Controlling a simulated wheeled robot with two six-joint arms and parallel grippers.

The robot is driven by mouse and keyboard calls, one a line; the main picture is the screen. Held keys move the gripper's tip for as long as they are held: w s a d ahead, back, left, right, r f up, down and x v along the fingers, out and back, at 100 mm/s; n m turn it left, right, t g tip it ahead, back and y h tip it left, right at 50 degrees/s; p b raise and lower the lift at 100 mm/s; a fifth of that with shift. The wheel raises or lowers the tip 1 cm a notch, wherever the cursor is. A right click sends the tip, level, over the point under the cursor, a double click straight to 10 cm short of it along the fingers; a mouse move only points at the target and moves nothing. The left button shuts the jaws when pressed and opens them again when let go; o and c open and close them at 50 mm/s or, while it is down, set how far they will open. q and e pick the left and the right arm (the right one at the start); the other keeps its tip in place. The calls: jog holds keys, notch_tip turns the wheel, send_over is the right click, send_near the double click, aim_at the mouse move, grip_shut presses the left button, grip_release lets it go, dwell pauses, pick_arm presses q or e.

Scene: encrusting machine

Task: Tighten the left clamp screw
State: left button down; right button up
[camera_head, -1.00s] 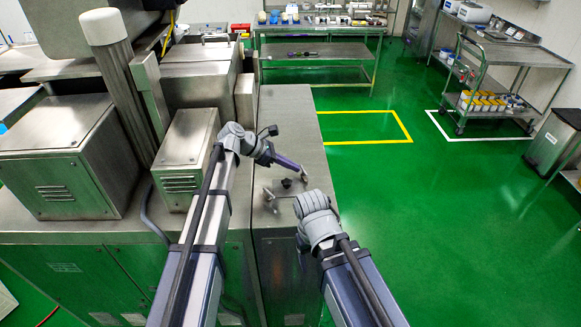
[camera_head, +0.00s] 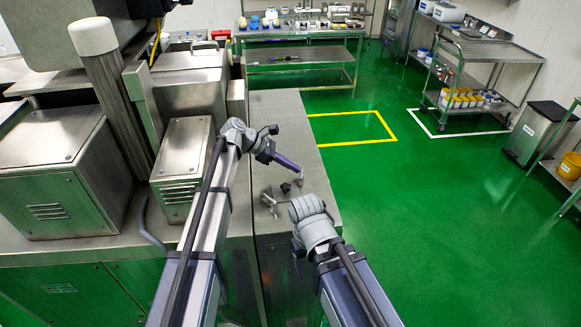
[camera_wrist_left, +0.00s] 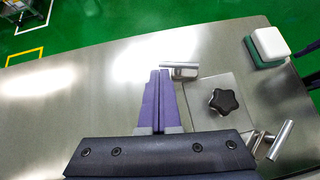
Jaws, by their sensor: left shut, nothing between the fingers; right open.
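My left gripper (camera_head: 299,169) is over the steel counter, its purple fingers pressed together and empty. In the left wrist view the fingertips (camera_wrist_left: 160,72) are right beside the left end of a short metal bar handle (camera_wrist_left: 181,71); I cannot tell whether they touch. A black star-shaped knob (camera_wrist_left: 223,101) sits on a flat plate (camera_wrist_left: 200,90) to the right of the fingers. A second, tilted bar handle (camera_wrist_left: 280,139) is nearer the lower right. In the head view the knob (camera_head: 286,187) lies between the two handles. My right gripper (camera_head: 308,215) hangs over the counter's near right part, fingers mostly hidden.
A white block with a green base (camera_wrist_left: 267,47) shows at the wrist view's upper right, beside dark parts. Steel machine housings (camera_head: 60,180) stand left of the counter (camera_head: 285,120). Open green floor (camera_head: 430,230) lies to the right. A cart (camera_head: 480,75) stands at the back right.

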pick_arm(q)
jog(key=shift+w, duration=0.2)
pick_arm(e)
jog(key=shift+a, duration=0.25)
pick_arm(q)
jog(key=shift+w+d, duration=0.1)
jog(key=shift+d, duration=0.05)
jog(key=shift+w+d, duration=0.25)
jog(key=shift+d, duration=0.3)
dwell(1.4)
jog(key=shift+s+d+f, duration=0.1)
jog(key=shift+s+d, duration=0.25)
jog(key=shift+s, duration=0.35)
pick_arm(e)
jog(key=shift+w, duration=0.1)
